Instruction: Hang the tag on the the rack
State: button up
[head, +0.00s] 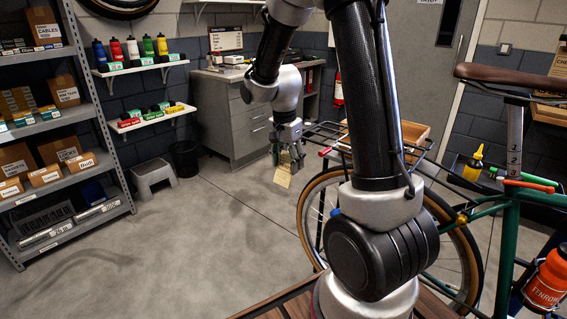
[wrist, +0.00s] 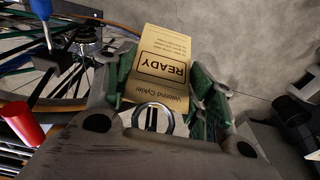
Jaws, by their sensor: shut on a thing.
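A tan card tag (wrist: 165,62) printed "READY" is between the fingers of my gripper (wrist: 158,88) in the wrist view. A metal ring (wrist: 153,117) shows at the tag's end nearest the palm. My gripper is shut on the tag. In the head view my gripper (head: 288,158) points down, with the tag (head: 283,177) hanging below the fingers over open floor. The black wire rack (head: 326,130) of the bike is just right of my gripper, partly hidden behind my arm. The tag appears apart from the rack.
A wooden box (head: 414,132) is at the rack. Shelves (head: 100,120) of boxes stand left, a grey cabinet (head: 225,115) behind. The floor (head: 190,240) between is clear.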

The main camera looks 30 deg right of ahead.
jog(key=shift+w+d+f, duration=0.2)
jog(key=shift+w+d, duration=0.05)
jog(key=shift+d, duration=0.4)
jog(key=shift+w+d+f, duration=0.2)
jog(key=shift+d, duration=0.4)
jog(key=o, duration=0.8)
